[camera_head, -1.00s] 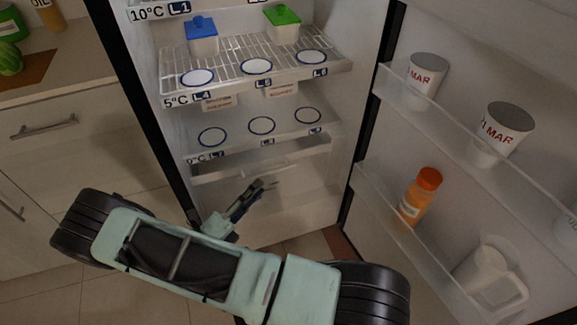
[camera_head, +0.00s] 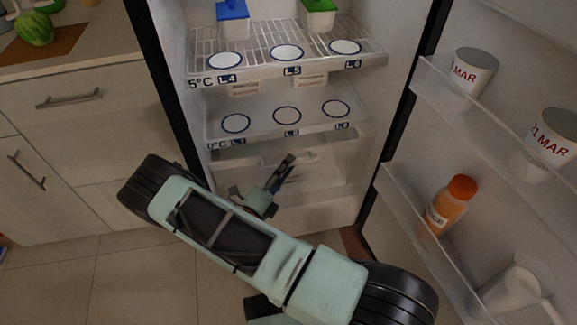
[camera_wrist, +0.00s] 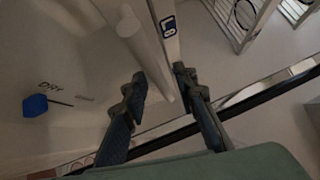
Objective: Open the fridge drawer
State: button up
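The pale fridge drawer (camera_head: 235,178) sits low in the open fridge, under the lowest shelf, and looks closed. My gripper (camera_head: 287,168) is in front of it in the head view. In the wrist view my gripper (camera_wrist: 160,85) has its two dark fingers apart. A white round bar (camera_wrist: 143,48), which looks like the drawer handle, runs down to the gap between the fingertips. I cannot tell whether the bar lies between the fingers or just beyond them, and no finger visibly clamps it.
The fridge door stands open at the right, with cups and an orange-capped bottle (camera_head: 448,207) in its racks. Cabinets with a counter (camera_head: 90,62) stand at the left. The lowest shelf (camera_head: 262,135) is just above the drawer. Tiled floor (camera_head: 70,280) is free at lower left.

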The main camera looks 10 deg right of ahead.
jog(key=shift+w+d+r, duration=0.1)
jog(key=shift+w+d, duration=0.15)
jog(key=shift+d, duration=0.05)
jog(key=shift+c, duration=0.6)
grip_shut()
